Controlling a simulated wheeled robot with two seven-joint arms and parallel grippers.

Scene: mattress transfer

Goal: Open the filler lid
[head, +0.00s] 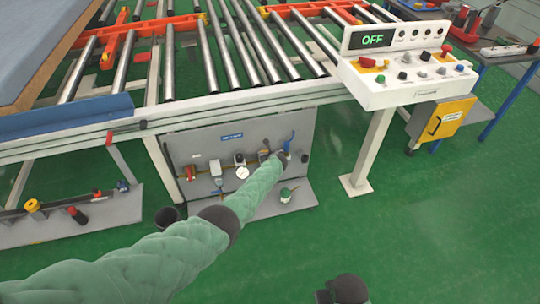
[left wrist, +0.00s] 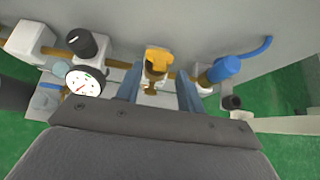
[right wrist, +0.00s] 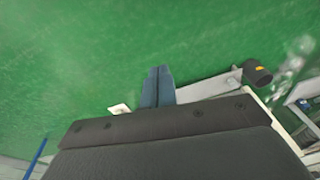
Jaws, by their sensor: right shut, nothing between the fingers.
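In the left wrist view a yellow-orange cap (left wrist: 158,56), likely the filler lid, sits above a brass fitting on the grey panel's pipe line. My left gripper (left wrist: 160,92) is open, with one finger on each side of the cap and fitting. Gaps show between it and the fingers, and I cannot tell whether either finger touches. In the head view my left arm reaches to the right part of the panel (head: 205,142), and its hand hides the cap. My right gripper (right wrist: 157,86) is shut and empty over the green floor.
A pressure gauge (left wrist: 86,82) and a black knob (left wrist: 88,43) are left of the cap. A blue-handled valve (left wrist: 224,69) is close on its right. A roller conveyor (head: 240,50) stands above the panel. The control console (head: 410,72) is to the right.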

